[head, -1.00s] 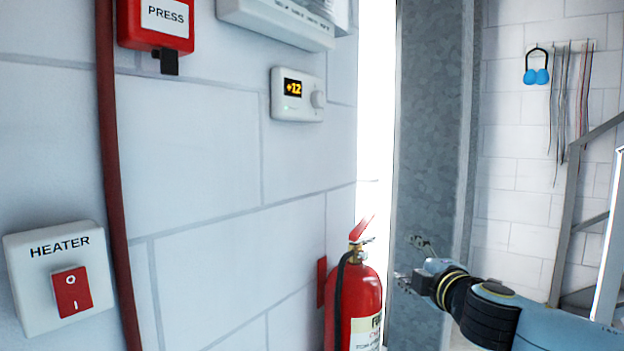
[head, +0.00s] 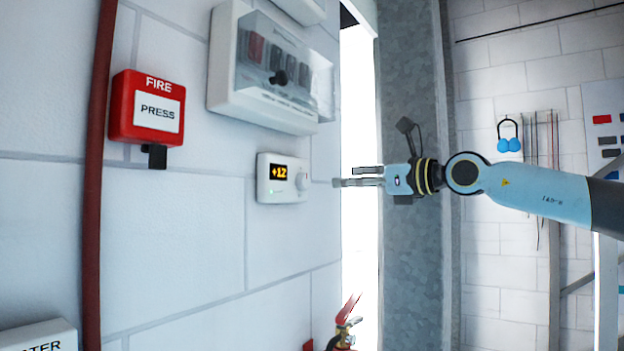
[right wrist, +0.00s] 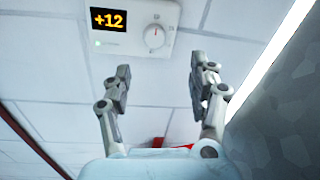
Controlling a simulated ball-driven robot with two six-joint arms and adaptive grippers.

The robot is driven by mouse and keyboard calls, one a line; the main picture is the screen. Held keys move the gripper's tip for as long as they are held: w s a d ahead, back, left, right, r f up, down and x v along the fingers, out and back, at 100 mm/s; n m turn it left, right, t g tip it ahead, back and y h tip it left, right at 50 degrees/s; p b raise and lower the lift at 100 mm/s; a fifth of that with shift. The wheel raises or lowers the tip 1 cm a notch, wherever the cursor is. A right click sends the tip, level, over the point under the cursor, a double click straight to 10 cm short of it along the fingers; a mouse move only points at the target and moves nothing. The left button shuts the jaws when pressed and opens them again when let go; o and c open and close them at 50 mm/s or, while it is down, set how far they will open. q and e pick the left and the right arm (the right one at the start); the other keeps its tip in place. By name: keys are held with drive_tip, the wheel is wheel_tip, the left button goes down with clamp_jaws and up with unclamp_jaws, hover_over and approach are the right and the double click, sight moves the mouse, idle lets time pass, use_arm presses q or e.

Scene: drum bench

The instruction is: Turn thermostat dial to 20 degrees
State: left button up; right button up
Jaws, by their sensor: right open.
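The white thermostat (head: 284,192) is on the white block wall in the middle of the head view. Its display (head: 278,172) reads +12 in orange. Its round dial (head: 302,181) is at the right end of the housing. In the right wrist view the dial (right wrist: 154,37) shows a red pointer mark and a scale around it. My right gripper (head: 345,177) is open and empty, just right of the dial in the head view and apart from it. In the right wrist view its two fingers (right wrist: 160,82) point toward the thermostat, with the dial beyond the gap. My left gripper is not in view.
A red fire call point (head: 147,107) and a breaker box (head: 232,90) with a clear cover are above the thermostat. A red pipe (head: 95,190) runs down the left. A fire extinguisher (head: 343,338) is below. A grey metal column (head: 410,280) stands right.

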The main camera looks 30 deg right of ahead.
sight(306, 181)
drive_tip(key=p+x, duration=0.1)
drive_tip(key=x, duration=0.2)
drive_tip(key=p+x, duration=0.1)
drive_tip(key=x, duration=0.2)
drive_tip(key=p+x, duration=0.1)
drive_tip(key=x, duration=0.1)
drive_tip(key=shift+w+a+r, duration=0.1)
drive_tip(key=shift+w+a, duration=0.15)
drive_tip(key=shift+a, duration=0.3)
drive_tip(key=shift+w+a, duration=0.2)
drive_tip(key=shift+w, duration=0.35)
drive_tip(key=c, duration=1.2)
drive_tip(key=shift+o, duration=0.2)
drive_tip(key=shift+p, duration=0.3)
